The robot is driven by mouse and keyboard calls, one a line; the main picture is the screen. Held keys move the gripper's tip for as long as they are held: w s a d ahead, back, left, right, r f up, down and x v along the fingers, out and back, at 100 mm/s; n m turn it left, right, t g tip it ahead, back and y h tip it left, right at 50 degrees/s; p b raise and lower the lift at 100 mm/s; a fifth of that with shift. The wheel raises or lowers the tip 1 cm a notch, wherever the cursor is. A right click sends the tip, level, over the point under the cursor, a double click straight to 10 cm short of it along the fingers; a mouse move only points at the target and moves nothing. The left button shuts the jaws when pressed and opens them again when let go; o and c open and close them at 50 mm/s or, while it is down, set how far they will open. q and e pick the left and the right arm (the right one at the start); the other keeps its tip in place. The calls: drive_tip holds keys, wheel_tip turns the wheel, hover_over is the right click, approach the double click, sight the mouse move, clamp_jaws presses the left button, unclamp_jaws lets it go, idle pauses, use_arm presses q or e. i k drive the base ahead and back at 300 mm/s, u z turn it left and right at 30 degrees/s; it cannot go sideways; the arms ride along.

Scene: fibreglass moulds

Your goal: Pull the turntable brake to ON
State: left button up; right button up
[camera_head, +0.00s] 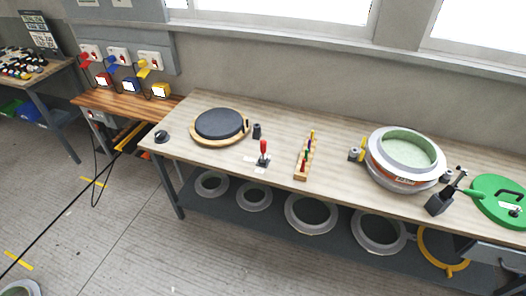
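A lever with a red grip (263,147) stands roughly upright on a small dark base on the workbench; it looks like the turntable brake. Small pale labels (250,159) lie beside its base, but their text is too small to read, so I cannot tell which side is ON. The turntable (220,124), a black disc over a wooden ring, sits behind and to the left of the lever. Neither of my grippers shows in the head view.
A wooden rack (302,170) with coloured pieces stands right of the lever. Farther right are a round mould (378,170), a black stand (438,205) and a green round lid (501,203). A dark knob (161,136) sits at the bench's left end. Rings fill the lower shelf.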

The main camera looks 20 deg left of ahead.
sight(263, 143)
drive_tip(key=k, duration=1.3)
drive_tip(key=u, duration=0.8)
drive_tip(key=i, duration=2.05)
drive_tip(key=z, duration=0.8)
